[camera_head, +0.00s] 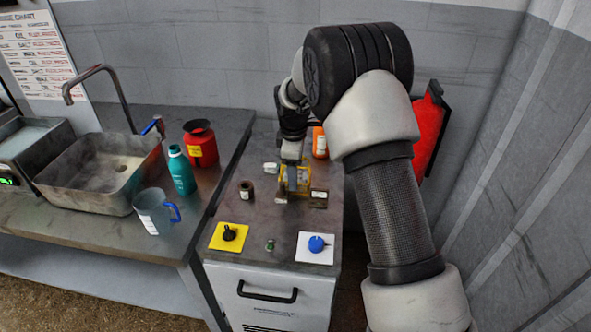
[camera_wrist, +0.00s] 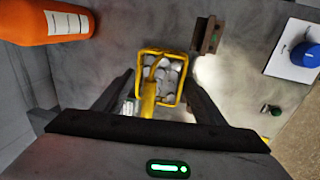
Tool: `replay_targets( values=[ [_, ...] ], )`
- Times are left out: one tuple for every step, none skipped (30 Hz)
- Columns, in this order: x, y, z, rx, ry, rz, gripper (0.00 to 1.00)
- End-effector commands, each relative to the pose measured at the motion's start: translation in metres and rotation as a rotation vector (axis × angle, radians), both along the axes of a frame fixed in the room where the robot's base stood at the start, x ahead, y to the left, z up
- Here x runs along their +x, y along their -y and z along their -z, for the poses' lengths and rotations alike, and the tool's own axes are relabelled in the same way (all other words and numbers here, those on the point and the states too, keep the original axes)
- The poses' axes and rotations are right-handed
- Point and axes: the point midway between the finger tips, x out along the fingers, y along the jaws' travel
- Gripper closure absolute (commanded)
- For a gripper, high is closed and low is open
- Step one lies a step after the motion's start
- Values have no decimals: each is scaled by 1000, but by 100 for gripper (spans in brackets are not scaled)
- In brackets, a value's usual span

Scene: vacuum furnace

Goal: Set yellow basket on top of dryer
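The yellow basket (camera_wrist: 183,62) is in the wrist view, filled with pale grey round pieces, its yellow handle toward my gripper. In the head view the basket (camera_head: 283,186) stands on a grey cabinet top, partly hidden by my gripper (camera_head: 293,172). In the wrist view my gripper (camera_wrist: 161,82) is open, with one finger on each side of the basket and no clear grip on it. I cannot tell for sure which unit is the dryer; a metal unit with a green display (camera_head: 8,180) is at the far left, cut off by the picture edge.
A yellow plate with a black knob (camera_head: 229,235) and a white plate with a blue knob (camera_head: 316,243) are at the cabinet's front. A sink (camera_head: 105,170) is left.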

Motion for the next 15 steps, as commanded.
replay_targets(
  values=[
    [0,0,0,0,0,0,27],
    [0,0,0,0,0,0,22],
    [0,0,0,0,0,0,20],
    [0,0,0,0,0,0,20],
    [0,0,-1,0,0,0,20],
    [0,0,-1,0,0,0,20],
    [0,0,-1,0,0,0,20],
    [0,0,-1,0,0,0,20],
    [0,0,-1,0,0,0,20],
    [0,0,-1,0,0,0,20],
    [0,0,-1,0,0,0,20],
    [0,0,-3,0,0,0,20],
    [0,0,-6,0,1,1,20],
    [0,0,-7,1,1,1,20],
    [-1,-1,-12,2,2,0,20]
  ],
)
